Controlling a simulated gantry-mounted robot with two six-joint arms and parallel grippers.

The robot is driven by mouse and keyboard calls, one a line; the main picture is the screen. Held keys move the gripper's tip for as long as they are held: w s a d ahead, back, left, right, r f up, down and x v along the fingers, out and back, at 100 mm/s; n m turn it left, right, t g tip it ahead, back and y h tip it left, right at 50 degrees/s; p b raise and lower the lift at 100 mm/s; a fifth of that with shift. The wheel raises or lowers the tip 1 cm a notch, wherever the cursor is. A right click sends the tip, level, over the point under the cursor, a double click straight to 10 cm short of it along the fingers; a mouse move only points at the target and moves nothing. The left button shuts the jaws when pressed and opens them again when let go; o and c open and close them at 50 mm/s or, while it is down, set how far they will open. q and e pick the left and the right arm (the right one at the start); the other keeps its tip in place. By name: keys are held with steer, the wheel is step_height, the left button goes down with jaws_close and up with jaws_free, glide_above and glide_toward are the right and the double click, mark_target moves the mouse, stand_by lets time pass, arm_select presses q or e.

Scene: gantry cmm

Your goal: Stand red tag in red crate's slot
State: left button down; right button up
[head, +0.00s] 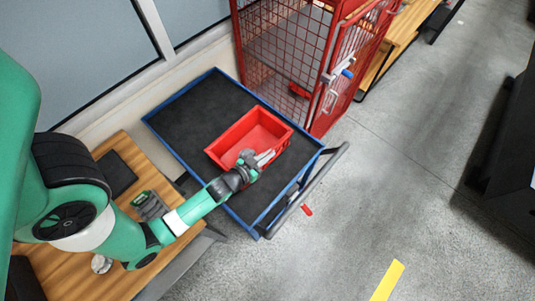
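The red crate (223,151) is an open-topped box on the dark deck of a blue-framed cart. Its slot cannot be made out at this size. My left gripper (266,158) is at the crate's near right side, with its pale fingers over or against the near wall. I cannot tell whether the fingers are apart or hold anything. A small flat red piece (307,210) lies on the floor just beyond the cart's handle; it may be the red tag, but it is too small to be sure. My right gripper is not in view.
The cart (185,115) has a raised blue rim and a grey push handle (325,175). A red wire cage (285,45) stands behind it. A wooden bench (115,280) with a dark pad (116,174) is at left. The deck left of the crate and the floor at right are clear.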

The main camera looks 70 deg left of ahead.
arm_select(q)
steer(key=c, duration=1)
jaws_free()
steer(key=shift+o, duration=0.5)
steer(key=shift+o, duration=1.3)
steer(key=shift+r, duration=0.1)
steer(key=shift+r+p, duration=2.2)
